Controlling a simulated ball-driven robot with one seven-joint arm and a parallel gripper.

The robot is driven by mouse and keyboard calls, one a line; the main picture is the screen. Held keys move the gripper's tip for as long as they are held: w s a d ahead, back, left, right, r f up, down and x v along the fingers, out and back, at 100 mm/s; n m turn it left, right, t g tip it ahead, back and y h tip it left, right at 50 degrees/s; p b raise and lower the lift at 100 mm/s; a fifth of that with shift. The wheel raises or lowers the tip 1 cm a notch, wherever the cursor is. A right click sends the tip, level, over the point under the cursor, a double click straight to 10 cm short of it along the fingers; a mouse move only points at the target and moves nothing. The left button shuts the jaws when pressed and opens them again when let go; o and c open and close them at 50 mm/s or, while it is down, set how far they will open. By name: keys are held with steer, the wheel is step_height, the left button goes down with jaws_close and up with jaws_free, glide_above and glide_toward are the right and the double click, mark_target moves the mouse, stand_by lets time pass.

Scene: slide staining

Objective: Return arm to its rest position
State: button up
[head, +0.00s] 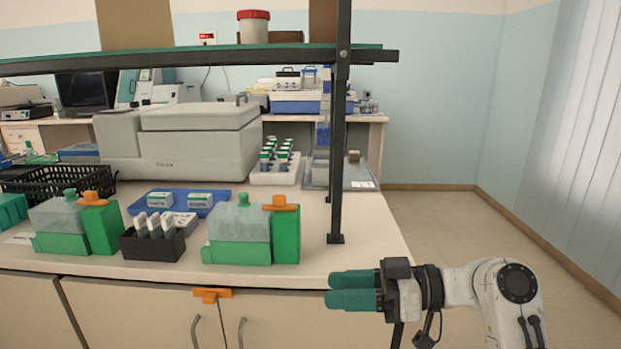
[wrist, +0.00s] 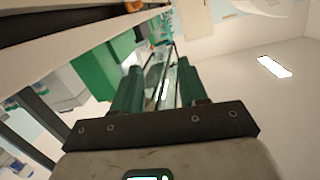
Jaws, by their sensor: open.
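My gripper (head: 353,290) is at the lower right of the head view, in front of the bench's front right corner. Its teal fingers point left, and nothing shows between them. In the wrist view the two fingers of my gripper (wrist: 157,90) stand apart with a gap between them. My arm (head: 490,285) reaches in from the right, bent, over the floor beside the bench.
The bench (head: 370,245) holds two green staining containers (head: 238,235) (head: 75,225), a dark slide rack (head: 152,245) and a blue tray (head: 178,200). A dark shelf post (head: 337,150) rises near the right edge. Floor (head: 440,225) right of the bench is clear.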

steer(key=s+d+f+m+t+h, duration=0.1)
steer(key=s+d+f+m+h, duration=0.15)
steer(key=f, duration=0.65)
steer(key=s+d+f+m+t+h, duration=0.1)
steer(key=s+d+f+m+h, duration=0.2)
steer(key=f, duration=0.7)
steer(key=s+d+f+m+g+h, duration=0.1)
steer(key=s+d+f+m+h, duration=0.25)
steer(key=s+f, duration=0.4)
steer(key=s+d+f+m+h, duration=0.3)
steer(key=s+d+f, duration=0.25)
steer(key=s, duration=0.25)
steer(key=s+d+f+m+g+h, duration=0.1)
steer(key=s+d+m+h, duration=0.1)
steer(key=s+d, duration=0.35)
steer(key=s+d+f+m+g+h, duration=0.1)
steer(key=s+d+h, duration=0.15)
steer(key=s, duration=0.65)
step_height(320, 180, up, 16)
steer(key=p, duration=1.6)
steer(key=shift+w+a+r, duration=0.15)
steer(key=shift+w+a, duration=0.15)
steer(key=shift+w, duration=0.15)
